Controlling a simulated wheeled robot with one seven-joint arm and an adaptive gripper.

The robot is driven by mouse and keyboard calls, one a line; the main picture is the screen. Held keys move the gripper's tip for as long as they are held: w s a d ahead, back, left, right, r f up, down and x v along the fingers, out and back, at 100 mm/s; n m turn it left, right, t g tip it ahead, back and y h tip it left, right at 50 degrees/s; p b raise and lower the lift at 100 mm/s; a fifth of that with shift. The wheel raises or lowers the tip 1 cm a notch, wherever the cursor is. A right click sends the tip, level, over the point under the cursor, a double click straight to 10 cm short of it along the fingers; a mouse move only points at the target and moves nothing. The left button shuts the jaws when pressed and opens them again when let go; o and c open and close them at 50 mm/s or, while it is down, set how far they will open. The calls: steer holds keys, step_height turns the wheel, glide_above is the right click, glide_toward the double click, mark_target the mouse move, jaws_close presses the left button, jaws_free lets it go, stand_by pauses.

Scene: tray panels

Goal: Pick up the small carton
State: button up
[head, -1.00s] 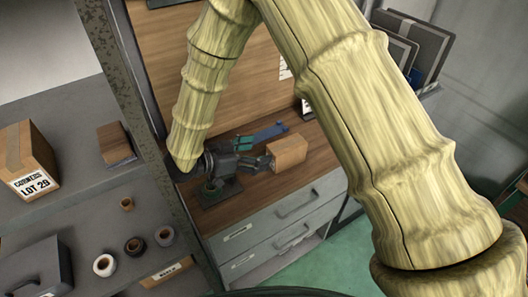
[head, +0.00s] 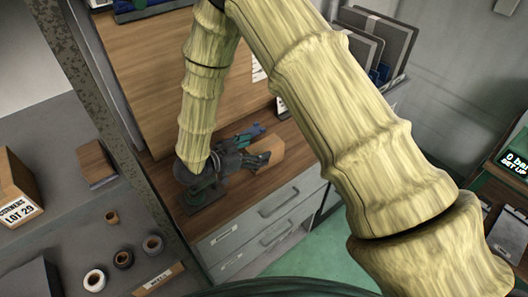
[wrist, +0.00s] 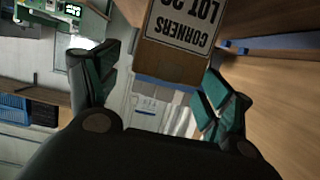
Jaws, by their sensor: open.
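The small carton (head: 268,153) is a brown box on the wooden counter, partly hidden by my gripper in the head view. In the wrist view the carton (wrist: 178,48) shows a pale label with upside-down "CORNERS LOT" lettering, and it sits ahead between the fingertips. My gripper (head: 252,158) is low over the counter at the carton's left side. Its dark and teal fingers (wrist: 162,62) are open, one on each side of the carton; I cannot tell whether either touches it.
A dark green object (head: 205,196) stands at the counter's left front. Drawers (head: 278,203) are below. A larger labelled carton (head: 16,190) and several rolls are on the left shelf. Files (head: 372,40) stand behind right.

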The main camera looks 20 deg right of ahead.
mark_target(262, 147)
steer(key=shift+p+x, duration=0.45)
steer(key=shift+x, duration=0.7)
steer(key=shift+d, duration=0.35)
steer(key=c, duration=1.3)
steer(key=shift+r, duration=0.1)
